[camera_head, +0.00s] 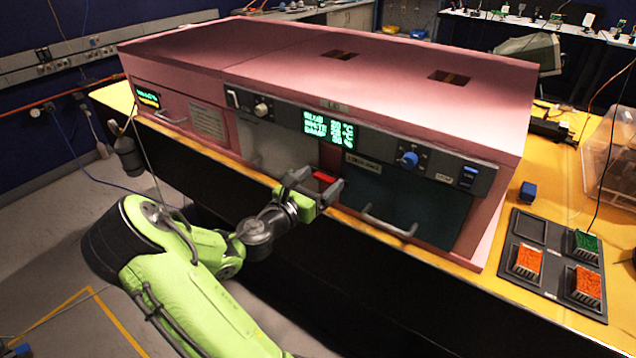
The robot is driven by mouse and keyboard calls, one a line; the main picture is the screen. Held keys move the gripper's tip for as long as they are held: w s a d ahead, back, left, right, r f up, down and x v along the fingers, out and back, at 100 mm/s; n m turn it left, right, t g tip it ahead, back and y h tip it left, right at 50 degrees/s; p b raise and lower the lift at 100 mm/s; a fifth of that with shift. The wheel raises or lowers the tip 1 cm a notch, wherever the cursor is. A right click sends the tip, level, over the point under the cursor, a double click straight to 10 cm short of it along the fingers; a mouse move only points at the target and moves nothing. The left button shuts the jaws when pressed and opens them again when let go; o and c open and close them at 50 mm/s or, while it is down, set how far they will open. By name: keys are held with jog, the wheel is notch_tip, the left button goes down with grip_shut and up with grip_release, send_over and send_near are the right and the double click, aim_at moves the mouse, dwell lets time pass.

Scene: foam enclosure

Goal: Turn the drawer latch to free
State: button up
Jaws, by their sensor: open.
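The pink enclosure (440,120) stands on the yellow-topped bench. A small red bar (325,177), which looks like the drawer latch, sits low on its front, left of the dark green drawer front (395,195). The bar looks roughly horizontal; part of it is hidden by my gripper, so its exact setting cannot be told. The drawer front has a pale bar handle (388,222) and looks closed. My gripper (317,181) is open in front of the red bar, its grey fingers on either side of it in the picture. Whether they touch it cannot be told.
A control strip above holds a blue knob (408,159), a white knob (261,110) and a lit green display (328,129).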

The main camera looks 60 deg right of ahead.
jog(key=shift+c, duration=0.4)
jog(key=c, duration=1)
jog(key=shift+m, duration=0.3)
jog(key=m, duration=0.3)
jog(key=shift+s+f, duration=0.1)
jog(key=m+b, duration=0.2)
jog(key=m, duration=0.3)
jog(key=shift+f, duration=0.1)
jog(key=m+b, duration=0.3)
jog(key=m, duration=0.2)
jog(key=shift+s+f, duration=0.15)
jog(key=shift+a+m+b, duration=0.1)
jog(key=shift+m+b, duration=1)
jog(key=shift+m, duration=1)
